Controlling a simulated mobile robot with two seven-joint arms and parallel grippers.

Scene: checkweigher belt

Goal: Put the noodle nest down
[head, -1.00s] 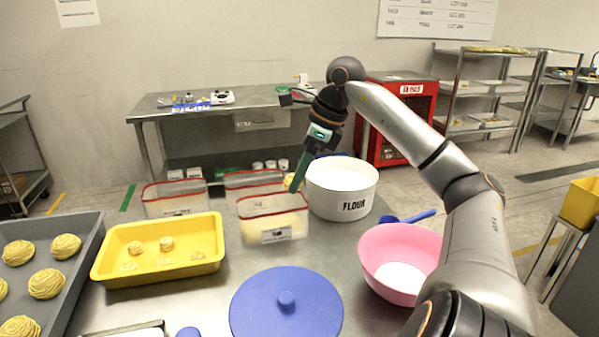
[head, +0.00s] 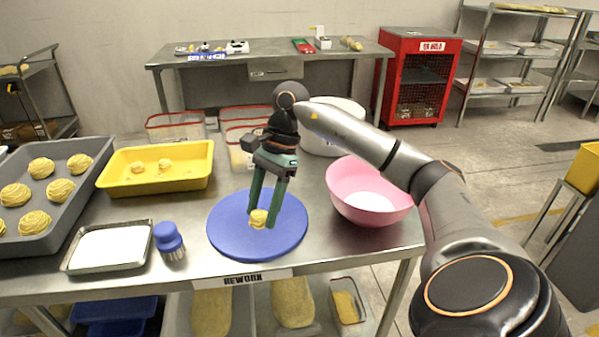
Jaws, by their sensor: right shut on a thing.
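The noodle nest (head: 259,218) is a small yellow clump low over the round blue lid (head: 225,236) in the head view. My right gripper (head: 264,220) points down over the lid, its green fingers shut on the nest. The nest appears at or just above the lid's surface; I cannot tell whether it touches. The lid lies flat on the steel table (head: 318,236). My left gripper is not in view.
A grey tray (head: 84,200) of several noodle nests and a yellow tray (head: 130,184) with small nests stand at left. A metal tray (head: 110,247) and a blue-capped jar (head: 170,242) sit left of the lid. A pink bowl (head: 355,190) stands right, a white tub (head: 318,142) behind.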

